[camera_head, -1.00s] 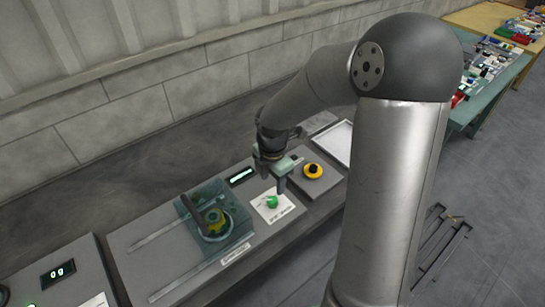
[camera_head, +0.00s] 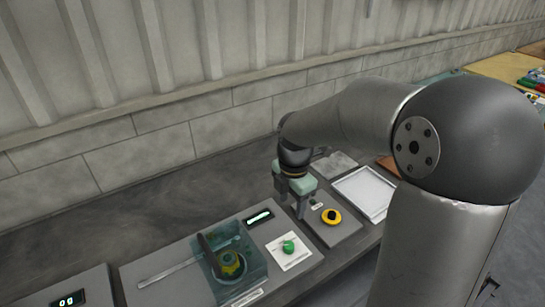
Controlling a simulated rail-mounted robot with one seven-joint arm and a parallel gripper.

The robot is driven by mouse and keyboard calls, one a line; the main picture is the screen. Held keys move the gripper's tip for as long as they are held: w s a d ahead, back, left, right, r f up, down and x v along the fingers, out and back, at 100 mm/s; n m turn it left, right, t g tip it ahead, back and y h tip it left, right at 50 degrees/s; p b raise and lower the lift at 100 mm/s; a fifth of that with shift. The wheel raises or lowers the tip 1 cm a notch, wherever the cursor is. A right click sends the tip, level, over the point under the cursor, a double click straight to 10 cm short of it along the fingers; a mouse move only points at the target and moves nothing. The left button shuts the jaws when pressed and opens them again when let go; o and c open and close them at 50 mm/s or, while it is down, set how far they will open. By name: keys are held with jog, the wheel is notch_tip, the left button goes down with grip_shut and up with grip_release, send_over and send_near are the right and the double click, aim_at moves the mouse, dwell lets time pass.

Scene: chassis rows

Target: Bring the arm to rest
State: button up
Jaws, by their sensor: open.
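My gripper (camera_head: 299,205) hangs from my arm above the workbench, fingers pointing down, beside the yellow ring-shaped part with a black centre (camera_head: 331,216). It is open and I see nothing between its fingers. The arm is bent, reaching out from the large elbow at the right of the view. A small green object (camera_head: 289,247) sits on a white card (camera_head: 302,260) in front of the gripper, apart from it.
A teal transparent fixture (camera_head: 254,262) with a dark handle stands left of the card. A small lit display (camera_head: 259,217) is behind it. A white-bottomed tray (camera_head: 381,183) lies right of the yellow part. A wall runs behind the bench.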

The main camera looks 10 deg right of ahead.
jog(key=s+r+m, duration=0.1)
jog(key=s+m, duration=1.8)
jog(key=m, duration=0.3)
jog(key=shift+s+r+m+t, duration=0.15)
jog(key=shift+s+m+t, duration=0.15)
jog(key=shift+s+t, duration=0.1)
jog(key=shift+w, duration=0.1)
